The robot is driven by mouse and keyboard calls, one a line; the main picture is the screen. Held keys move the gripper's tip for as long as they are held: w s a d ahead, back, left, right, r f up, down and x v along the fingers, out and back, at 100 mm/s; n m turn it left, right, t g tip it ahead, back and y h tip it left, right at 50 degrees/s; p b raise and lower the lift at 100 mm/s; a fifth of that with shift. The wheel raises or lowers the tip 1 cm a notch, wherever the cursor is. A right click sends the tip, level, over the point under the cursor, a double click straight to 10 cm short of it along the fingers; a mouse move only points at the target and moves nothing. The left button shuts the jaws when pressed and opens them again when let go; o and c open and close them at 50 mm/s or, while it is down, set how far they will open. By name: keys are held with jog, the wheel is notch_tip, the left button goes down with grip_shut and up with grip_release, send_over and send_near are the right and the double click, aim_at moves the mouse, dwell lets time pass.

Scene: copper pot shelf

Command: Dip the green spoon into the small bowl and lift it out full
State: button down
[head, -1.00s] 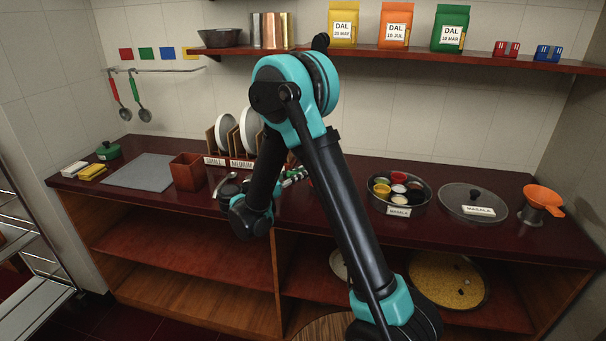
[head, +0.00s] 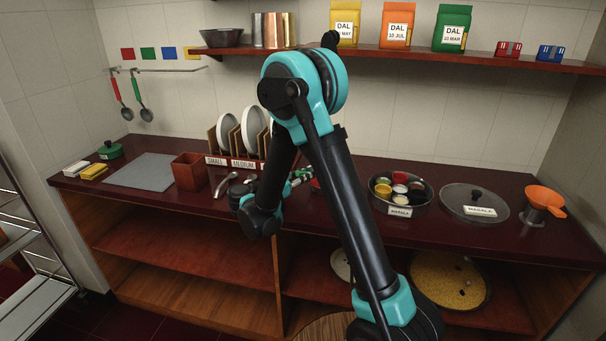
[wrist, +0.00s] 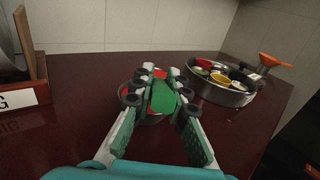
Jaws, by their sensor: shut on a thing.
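A round masala tin (head: 418,203) with several small cups stands to the right, then a glass lid (head: 474,203) and an orange funnel (head: 544,199). A plate rack (head: 237,157) and a brown box (head: 188,172) stand to the left. Bare counter lies between gripper and tin.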

jog(key=shift+d, duration=0.1)
dwell(0.8)
jog(key=shift+a, duration=0.75)
